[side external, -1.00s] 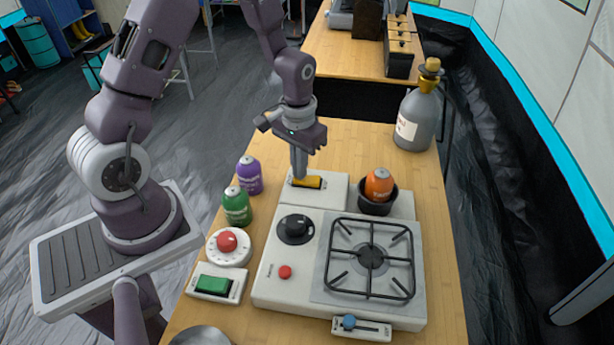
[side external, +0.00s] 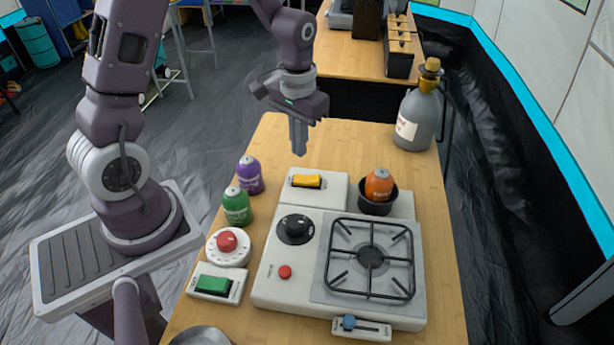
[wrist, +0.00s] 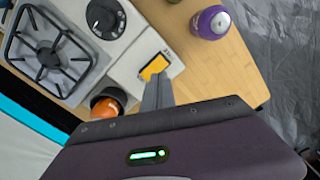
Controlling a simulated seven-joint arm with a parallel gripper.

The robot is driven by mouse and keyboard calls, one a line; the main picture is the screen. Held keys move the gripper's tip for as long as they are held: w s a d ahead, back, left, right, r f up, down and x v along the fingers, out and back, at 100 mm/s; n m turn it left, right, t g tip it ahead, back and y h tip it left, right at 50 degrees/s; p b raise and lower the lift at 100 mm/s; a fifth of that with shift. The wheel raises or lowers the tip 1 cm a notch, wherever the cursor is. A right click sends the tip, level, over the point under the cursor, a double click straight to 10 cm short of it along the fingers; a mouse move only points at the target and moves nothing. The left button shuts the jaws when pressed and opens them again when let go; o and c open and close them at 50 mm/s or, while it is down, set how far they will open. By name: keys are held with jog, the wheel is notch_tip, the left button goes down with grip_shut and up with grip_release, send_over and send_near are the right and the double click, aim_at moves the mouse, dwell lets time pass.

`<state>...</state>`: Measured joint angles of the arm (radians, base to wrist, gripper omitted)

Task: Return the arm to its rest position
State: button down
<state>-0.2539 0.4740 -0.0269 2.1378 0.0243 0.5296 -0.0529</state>
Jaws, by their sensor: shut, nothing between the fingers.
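My gripper (side external: 298,140) is shut and empty. It hangs above the wooden table (side external: 345,142), fingers pointing down, behind and above the yellow rocker switch (side external: 306,181) on its white box. It touches nothing that I can see. In the wrist view the shut fingers (wrist: 157,92) reach up the picture toward the yellow switch (wrist: 154,67). My arm rises from its base at the left and bends over at the top of the side view, where part of it is cut off.
The stove (side external: 340,270) stands in front, with an orange canister (side external: 379,185) in a dark cup behind it. Purple (side external: 249,176) and green (side external: 236,207) canisters stand to the left. A grey bottle (side external: 417,118) stands at the back right. The table's back middle is clear.

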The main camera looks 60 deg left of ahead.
jog(key=s+d+r+m+t, duration=0.1)
jog(key=s+d+r+t, duration=0.15)
jog(key=s+r, duration=0.4)
jog(key=s+d+r+m+t, duration=0.1)
jog(key=s+d+r, duration=0.2)
jog(key=r, duration=0.6)
jog(key=s+d+r+m+t, duration=0.1)
jog(key=s+d+r+t, duration=0.1)
jog(key=s, duration=0.6)
jog(key=shift+s+r, duration=0.2)
jog(key=shift+r, duration=0.3)
